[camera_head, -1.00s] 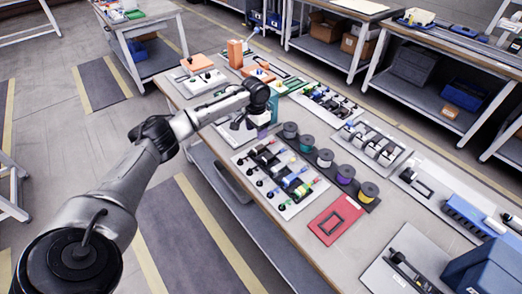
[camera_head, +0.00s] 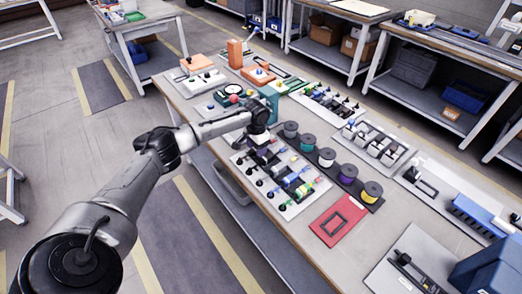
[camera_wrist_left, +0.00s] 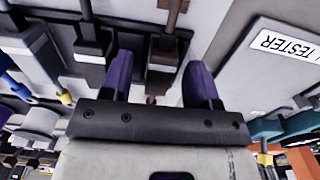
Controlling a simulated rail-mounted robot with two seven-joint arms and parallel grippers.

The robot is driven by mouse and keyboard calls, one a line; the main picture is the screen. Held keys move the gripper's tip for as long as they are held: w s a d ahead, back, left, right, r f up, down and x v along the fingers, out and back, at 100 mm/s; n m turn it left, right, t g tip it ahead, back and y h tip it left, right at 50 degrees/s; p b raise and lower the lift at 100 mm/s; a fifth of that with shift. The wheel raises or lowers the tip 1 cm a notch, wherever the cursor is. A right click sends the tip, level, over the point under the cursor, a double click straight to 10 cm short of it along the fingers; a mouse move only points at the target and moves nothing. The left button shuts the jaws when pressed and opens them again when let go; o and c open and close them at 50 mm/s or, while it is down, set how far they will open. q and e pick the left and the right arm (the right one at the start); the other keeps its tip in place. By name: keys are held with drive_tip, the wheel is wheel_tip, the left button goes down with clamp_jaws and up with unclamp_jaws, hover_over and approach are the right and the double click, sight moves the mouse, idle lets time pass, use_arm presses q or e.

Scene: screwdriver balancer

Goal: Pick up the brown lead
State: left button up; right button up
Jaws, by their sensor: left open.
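In the left wrist view, a brown lead (camera_wrist_left: 173,14) runs in from the top edge to a black plug (camera_wrist_left: 163,50). My left gripper (camera_wrist_left: 159,78) is open, with its two purple fingers on either side of the plug's lower end in the picture. I cannot tell whether they touch it. In the head view, my left gripper (camera_head: 262,146) is over the back left end of the white lead board (camera_head: 291,211), and the arm hides part of that end. I cannot pick out the brown lead in the head view. My right gripper is in neither view.
Other black plugs (camera_wrist_left: 90,42) stand beside the brown lead's plug. A grey box labelled TESTER (camera_wrist_left: 245,75) is on the right in the wrist view. A row of wire spools (camera_head: 347,173) lies right of the board, and a red frame (camera_head: 337,219) lies in front.

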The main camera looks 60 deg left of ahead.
use_arm(q)
drive_tip(key=shift+c, duration=0.3)
drive_tip(key=c, duration=0.9)
